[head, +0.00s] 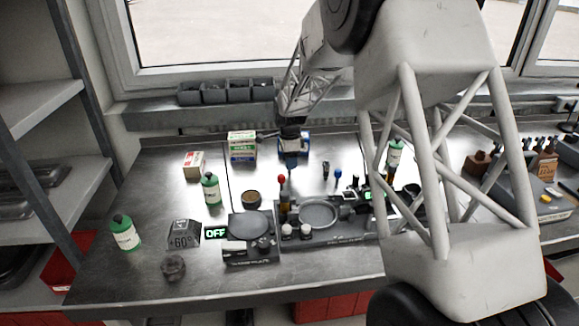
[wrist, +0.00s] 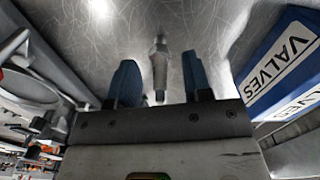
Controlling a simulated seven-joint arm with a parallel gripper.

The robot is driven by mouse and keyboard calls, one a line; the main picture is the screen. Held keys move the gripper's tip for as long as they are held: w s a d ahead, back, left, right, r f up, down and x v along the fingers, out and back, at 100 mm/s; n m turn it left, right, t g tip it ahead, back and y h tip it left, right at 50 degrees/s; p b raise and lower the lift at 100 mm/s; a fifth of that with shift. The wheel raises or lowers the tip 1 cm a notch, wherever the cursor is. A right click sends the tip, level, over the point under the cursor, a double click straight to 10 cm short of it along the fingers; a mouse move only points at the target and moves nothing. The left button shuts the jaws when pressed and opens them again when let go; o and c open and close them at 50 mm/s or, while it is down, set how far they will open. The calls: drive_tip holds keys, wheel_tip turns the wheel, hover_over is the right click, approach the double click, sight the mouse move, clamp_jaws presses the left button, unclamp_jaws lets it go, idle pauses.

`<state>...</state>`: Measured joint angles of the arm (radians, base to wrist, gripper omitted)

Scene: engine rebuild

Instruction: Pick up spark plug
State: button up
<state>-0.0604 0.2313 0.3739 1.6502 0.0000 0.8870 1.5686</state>
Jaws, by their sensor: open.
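A small metallic spark plug (wrist: 160,66) lies or stands on the steel bench top in the wrist view; I cannot tell which. My gripper (wrist: 157,80) has two blue fingers, one on each side of the spark plug, with a gap to both. The gripper is open and holds nothing. In the head view my gripper (head: 290,160) is at the back of the bench, in front of the blue box. The spark plug cannot be made out in the head view.
A blue VALVES box (wrist: 285,62) stands close to the right of my gripper in the wrist view. A stack of boxes (head: 242,146) is left of the gripper in the head view. The grey machine (head: 335,236) with a round plate stands in front. Green bottles (head: 211,190) stand around.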

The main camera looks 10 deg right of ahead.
idle(0.6)
clamp_jaws()
